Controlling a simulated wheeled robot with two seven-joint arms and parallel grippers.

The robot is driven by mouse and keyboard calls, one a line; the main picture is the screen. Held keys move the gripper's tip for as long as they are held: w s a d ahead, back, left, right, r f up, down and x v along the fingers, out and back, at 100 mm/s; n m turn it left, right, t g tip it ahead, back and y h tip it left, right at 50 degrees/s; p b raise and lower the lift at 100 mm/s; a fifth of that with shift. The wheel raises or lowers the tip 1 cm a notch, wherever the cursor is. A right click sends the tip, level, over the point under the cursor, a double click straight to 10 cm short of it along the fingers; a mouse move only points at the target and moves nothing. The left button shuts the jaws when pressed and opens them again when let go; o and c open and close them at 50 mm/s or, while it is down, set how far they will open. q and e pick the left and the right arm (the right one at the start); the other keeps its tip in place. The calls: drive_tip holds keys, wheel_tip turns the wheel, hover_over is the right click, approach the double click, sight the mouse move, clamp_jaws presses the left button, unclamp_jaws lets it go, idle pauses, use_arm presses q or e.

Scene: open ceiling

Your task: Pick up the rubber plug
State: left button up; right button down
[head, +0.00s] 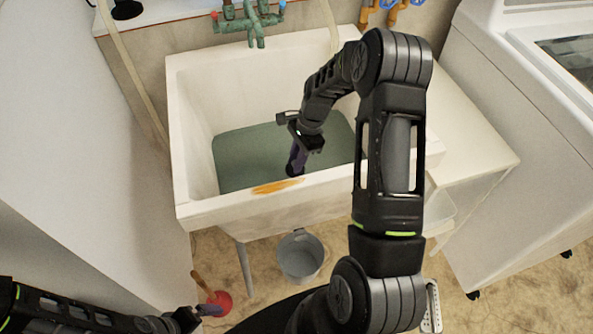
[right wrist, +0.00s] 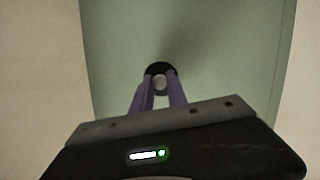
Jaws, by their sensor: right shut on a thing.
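The rubber plug (right wrist: 158,68) shows in the right wrist view as a dark round piece with a paler middle, at the tips of my purple fingers. My right gripper (head: 294,171) reaches down into the white sink (head: 190,130), close to its front wall, and is shut on the plug. In the head view the gripper hides the plug. I cannot tell whether the plug sits in a drain or hangs clear. My left gripper (head: 208,311) is low at the bottom left, outside the sink, too small to read its fingers.
Greenish water (head: 245,158) or a green bottom fills the sink floor. A green faucet (head: 250,20) stands behind. An orange smear (head: 277,187) marks the front rim. A grey bucket (head: 300,256) and a red plunger (head: 219,302) are on the floor. A white machine (head: 510,150) stands right.

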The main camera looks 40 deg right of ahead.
drive_tip(key=shift+r, duration=1.4)
drive_tip(key=w+a+r+n+g+h, duration=0.1)
drive_tip(key=w+a+r+n, duration=0.1)
drive_tip(key=a+r+n, duration=0.5)
drive_tip(key=w+a+r+n+g+h, duration=0.2)
drive_tip(key=a+r+n, duration=0.5)
drive_tip(key=a+n, duration=0.3)
drive_tip(key=n, duration=0.2)
drive_tip(key=shift+a+n+g, duration=0.2)
drive_tip(key=shift+n+g, duration=0.1)
